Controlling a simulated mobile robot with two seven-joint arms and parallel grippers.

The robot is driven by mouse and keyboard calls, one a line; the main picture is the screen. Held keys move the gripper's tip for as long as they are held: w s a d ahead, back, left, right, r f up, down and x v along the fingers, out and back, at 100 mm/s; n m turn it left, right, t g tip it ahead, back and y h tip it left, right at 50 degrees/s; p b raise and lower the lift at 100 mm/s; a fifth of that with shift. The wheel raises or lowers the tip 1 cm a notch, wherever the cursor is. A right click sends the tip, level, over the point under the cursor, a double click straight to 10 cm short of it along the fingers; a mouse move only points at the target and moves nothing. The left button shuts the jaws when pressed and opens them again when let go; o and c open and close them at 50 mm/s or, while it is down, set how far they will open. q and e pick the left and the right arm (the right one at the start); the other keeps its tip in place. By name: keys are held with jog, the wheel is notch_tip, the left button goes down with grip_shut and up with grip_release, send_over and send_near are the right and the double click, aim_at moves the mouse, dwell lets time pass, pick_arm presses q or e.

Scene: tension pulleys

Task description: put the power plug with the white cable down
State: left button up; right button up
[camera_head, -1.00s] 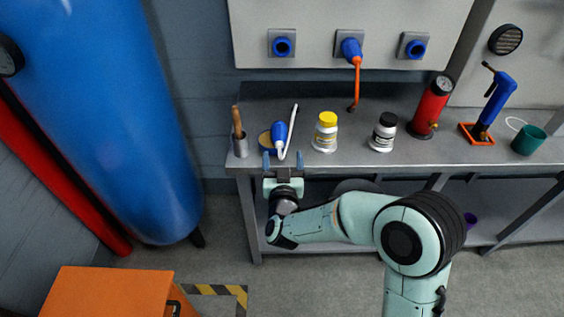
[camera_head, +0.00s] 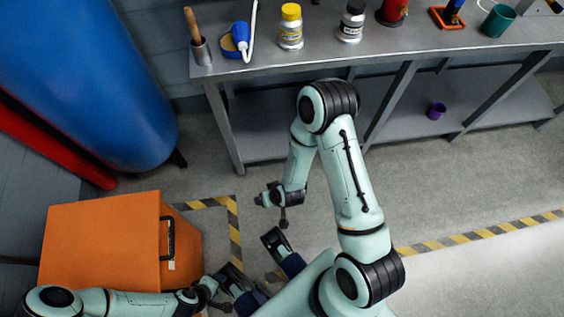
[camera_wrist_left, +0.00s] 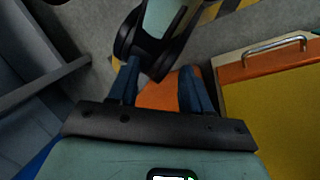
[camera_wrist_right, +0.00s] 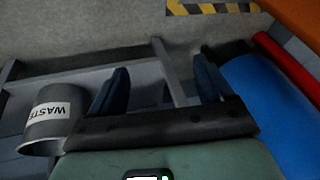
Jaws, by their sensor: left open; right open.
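The blue power plug (camera_head: 241,34) with its white cable (camera_head: 253,22) is on the grey workbench (camera_head: 320,60), near its left end in the head view. It lies beside or partly over a tan round object (camera_head: 229,43); the exact contact is unclear. My right gripper (camera_wrist_right: 160,82) is open and empty in its wrist view, away from the plug. My left gripper (camera_wrist_left: 158,82) is open and empty in its wrist view, with one of my arm links and an orange surface beyond its fingers. The plug shows in neither wrist view.
A cup with a wooden handle (camera_head: 194,26), a yellow-lidded bottle (camera_head: 290,28) and a black-lidded bottle (camera_head: 351,22) stand on the bench. A blue tank (camera_head: 90,80) and an orange cabinet (camera_head: 100,235) are at left. A waste bin (camera_wrist_right: 48,125) shows in the right wrist view.

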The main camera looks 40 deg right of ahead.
jog(key=s+a+f+g+y, duration=0.1)
jog(key=s+a+f+g, duration=0.1)
jog(key=s, duration=0.3)
jog(key=s+a+f+g+y, duration=0.1)
jog(key=s+a+f+g, duration=0.1)
jog(key=s, duration=0.4)
jog(key=shift+s+m, duration=0.25)
jog(key=shift+m, duration=0.05)
pick_arm(q)
notch_tip(320, 180, up, 15)
jog(key=s+d+g+p, duration=0.1)
jog(key=s+p, duration=0.1)
jog(key=p, duration=1.3)
jog(key=shift+d+r+g+p, duration=0.2)
jog(key=shift+g+p, duration=0.1)
jog(key=shift+p, duration=0.1)
pick_arm(e)
notch_tip(320, 180, up, 15)
jog(key=s+a+g, duration=0.1)
jog(key=shift+s+a+r+g+y, duration=0.15)
jog(key=shift+s+g+y, duration=0.15)
jog(key=shift+s, duration=0.1)
jog(key=shift+s, duration=0.1)
